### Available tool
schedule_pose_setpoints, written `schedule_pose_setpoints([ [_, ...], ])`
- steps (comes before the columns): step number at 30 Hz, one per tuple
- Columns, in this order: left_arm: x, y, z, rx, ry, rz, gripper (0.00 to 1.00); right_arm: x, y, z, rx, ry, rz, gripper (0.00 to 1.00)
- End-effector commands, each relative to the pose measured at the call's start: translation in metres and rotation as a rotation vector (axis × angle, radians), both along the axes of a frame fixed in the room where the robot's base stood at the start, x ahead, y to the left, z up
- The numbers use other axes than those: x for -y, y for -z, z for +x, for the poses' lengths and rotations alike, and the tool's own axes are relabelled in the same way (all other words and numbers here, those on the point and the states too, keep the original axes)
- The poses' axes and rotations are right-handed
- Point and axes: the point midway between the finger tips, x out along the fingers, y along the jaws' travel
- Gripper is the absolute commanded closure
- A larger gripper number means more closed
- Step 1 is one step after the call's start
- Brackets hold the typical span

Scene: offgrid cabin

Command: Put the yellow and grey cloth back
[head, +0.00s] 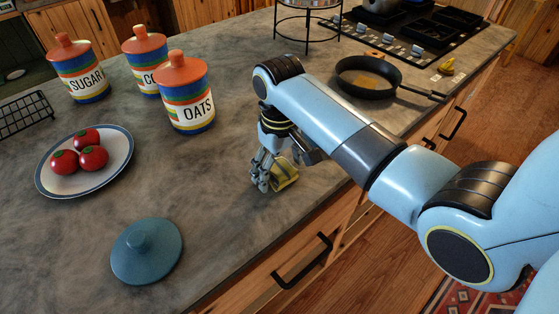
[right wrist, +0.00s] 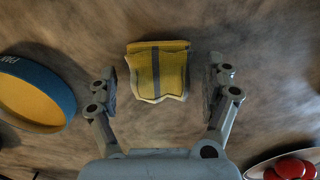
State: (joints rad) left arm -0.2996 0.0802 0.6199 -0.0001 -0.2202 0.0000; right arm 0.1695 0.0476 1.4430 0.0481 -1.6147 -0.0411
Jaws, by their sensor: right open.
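The yellow and grey cloth (head: 286,174) lies on the stone counter near its front edge, partly hidden behind my right gripper in the head view. In the right wrist view the cloth (right wrist: 157,70) is a small folded yellow piece with a grey stripe and a pale edge. My right gripper (head: 264,176) points down at the counter close to the cloth. It is open, and in the right wrist view its fingers (right wrist: 162,80) stand apart on either side of the cloth, with gaps on both sides. My left gripper is not in view.
A blue lid (head: 146,252), a plate (head: 117,172) with tomatoes, and the SUGAR and OATS (head: 190,98) canisters stand left. A black pan (head: 368,78) and stove (head: 420,30) are at the back right. A blue vessel (right wrist: 66,92) shows in the right wrist view.

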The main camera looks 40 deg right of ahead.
Motion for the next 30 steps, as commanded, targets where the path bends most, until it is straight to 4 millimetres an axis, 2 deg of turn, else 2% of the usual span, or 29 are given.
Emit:
schedule_pose_setpoints([
  [8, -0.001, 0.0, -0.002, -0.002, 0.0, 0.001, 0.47, 0.0, -0.007, 0.001, 0.002, 0.0, 0.0, 0.16],
  [11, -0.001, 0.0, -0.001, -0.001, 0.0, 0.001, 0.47, 0.0, -0.022, 0.001, 0.004, 0.0, 0.0, 0.16],
  [21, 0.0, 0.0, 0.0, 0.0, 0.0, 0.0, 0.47, 0.001, -0.095, 0.001, 0.004, 0.001, -0.001, 0.16],
  [25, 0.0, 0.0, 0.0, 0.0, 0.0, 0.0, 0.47, 0.0, -0.112, 0.001, 0.001, 0.0, -0.001, 0.16],
  [30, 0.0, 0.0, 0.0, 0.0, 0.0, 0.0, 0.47, 0.0, -0.12, 0.0, -0.001, 0.0, 0.0, 0.16],
])
